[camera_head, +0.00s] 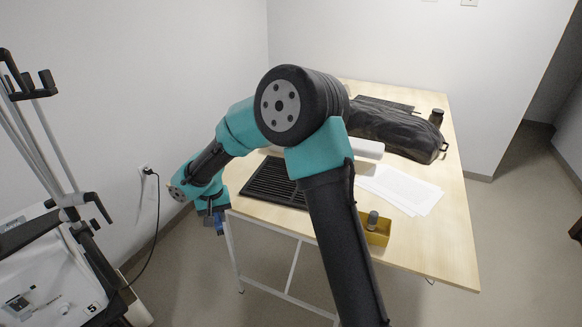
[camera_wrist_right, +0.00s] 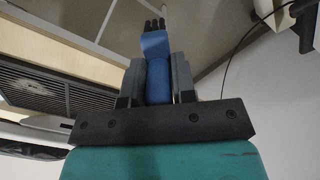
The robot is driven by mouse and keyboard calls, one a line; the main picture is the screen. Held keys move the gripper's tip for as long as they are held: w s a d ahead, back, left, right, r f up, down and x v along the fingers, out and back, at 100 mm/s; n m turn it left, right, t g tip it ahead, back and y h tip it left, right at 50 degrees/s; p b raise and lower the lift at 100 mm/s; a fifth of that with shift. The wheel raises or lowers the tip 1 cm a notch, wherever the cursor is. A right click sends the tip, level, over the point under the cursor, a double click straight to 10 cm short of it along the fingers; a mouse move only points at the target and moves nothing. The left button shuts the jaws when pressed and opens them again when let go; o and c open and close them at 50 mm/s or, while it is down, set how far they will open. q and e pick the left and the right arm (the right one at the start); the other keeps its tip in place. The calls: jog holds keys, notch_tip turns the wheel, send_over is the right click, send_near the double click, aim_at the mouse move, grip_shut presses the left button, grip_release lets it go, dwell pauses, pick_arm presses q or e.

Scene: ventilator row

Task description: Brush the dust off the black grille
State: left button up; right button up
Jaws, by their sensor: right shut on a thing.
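The black grille (camera_head: 272,184) lies flat on the table near its left front edge, partly hidden behind my arm. It also shows at the left of the right wrist view (camera_wrist_right: 40,92). My right gripper (camera_head: 213,212) is left of the grille, out past the table's edge. It is shut on a blue brush (camera_wrist_right: 157,72), whose dark bristles (camera_wrist_right: 155,25) point away from the jaws. The brush (camera_head: 219,226) is apart from the grille. My left gripper is not in view.
A black bag (camera_head: 395,130), papers (camera_head: 402,188), a dark jar (camera_head: 436,117) and a yellow box (camera_head: 378,234) with a grey item stand on the table (camera_head: 447,238). A wheeled machine (camera_head: 50,285) is at the left. A cable (camera_head: 157,215) hangs from the wall.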

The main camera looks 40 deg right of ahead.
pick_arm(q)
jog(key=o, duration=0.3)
pick_arm(e)
jog(key=shift+w+d, duration=0.1)
jog(key=shift+d, duration=0.15)
jog(key=w+d+n, duration=0.2)
jog(key=d+n, duration=0.3)
jog(key=d, duration=1.3)
jog(key=w+d+n, duration=0.2)
jog(key=d+n, duration=0.3)
jog(key=d, duration=1.4)
jog(key=shift+f, duration=0.3)
